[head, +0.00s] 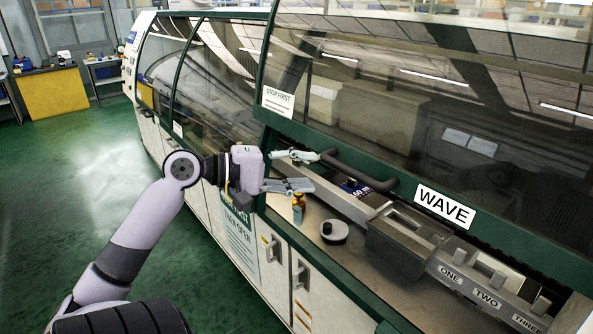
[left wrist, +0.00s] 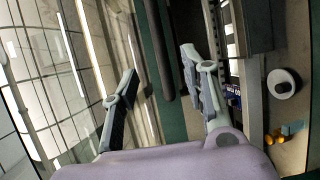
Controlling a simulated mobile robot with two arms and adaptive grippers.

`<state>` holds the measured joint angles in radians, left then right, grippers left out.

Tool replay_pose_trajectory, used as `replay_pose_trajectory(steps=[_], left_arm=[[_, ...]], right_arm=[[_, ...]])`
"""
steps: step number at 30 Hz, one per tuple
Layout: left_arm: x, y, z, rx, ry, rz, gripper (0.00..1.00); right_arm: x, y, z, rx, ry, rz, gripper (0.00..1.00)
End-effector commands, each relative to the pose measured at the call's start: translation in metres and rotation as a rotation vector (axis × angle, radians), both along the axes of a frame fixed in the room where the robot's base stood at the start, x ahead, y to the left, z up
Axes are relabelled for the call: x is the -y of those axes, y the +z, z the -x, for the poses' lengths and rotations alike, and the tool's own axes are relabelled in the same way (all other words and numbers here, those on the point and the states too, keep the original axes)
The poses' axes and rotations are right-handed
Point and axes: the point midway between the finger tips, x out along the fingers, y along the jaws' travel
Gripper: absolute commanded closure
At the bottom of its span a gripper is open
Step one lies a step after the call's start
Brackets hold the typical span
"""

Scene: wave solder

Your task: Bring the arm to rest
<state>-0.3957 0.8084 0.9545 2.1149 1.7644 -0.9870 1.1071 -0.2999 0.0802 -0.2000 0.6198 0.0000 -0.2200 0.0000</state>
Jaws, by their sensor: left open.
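My left arm comes in from the lower left in the head view. Its gripper (head: 308,171) is open and empty, with its fingers pointing right, close to the dark handle bar (head: 350,172) on the machine's green-framed window. In the left wrist view the two fingers of the gripper (left wrist: 158,74) are spread apart, and the handle bar (left wrist: 160,45) shows beyond and between them. The fingers look apart from the bar, though the exact gap is hard to tell. My right gripper is in neither view.
The wave machine's large window (head: 400,90) fills the right. Green floor (head: 80,170) lies open at left.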

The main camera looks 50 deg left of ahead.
Motion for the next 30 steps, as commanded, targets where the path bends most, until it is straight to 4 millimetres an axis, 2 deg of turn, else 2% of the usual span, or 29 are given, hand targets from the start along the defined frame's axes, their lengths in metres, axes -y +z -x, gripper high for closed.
replay_pose_trajectory(steps=[6, 23, 26, 29, 30], left_arm=[[-0.004, 0.002, 0.010, 0.000, -0.001, -0.001, 0.59], [-0.006, -0.001, 0.009, -0.001, 0.003, 0.000, 0.59], [-0.018, -0.018, 0.003, -0.013, 0.038, -0.001, 0.59], [-0.046, -0.061, -0.008, -0.045, 0.112, -0.014, 0.59], [-0.059, -0.085, -0.012, -0.064, 0.149, -0.025, 0.59]], right_arm=[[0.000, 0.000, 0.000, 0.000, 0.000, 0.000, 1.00], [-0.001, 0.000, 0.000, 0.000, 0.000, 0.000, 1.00], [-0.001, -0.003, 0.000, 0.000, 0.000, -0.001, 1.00], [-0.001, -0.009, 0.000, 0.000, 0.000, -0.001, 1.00], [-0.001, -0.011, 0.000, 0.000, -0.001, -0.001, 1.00]])
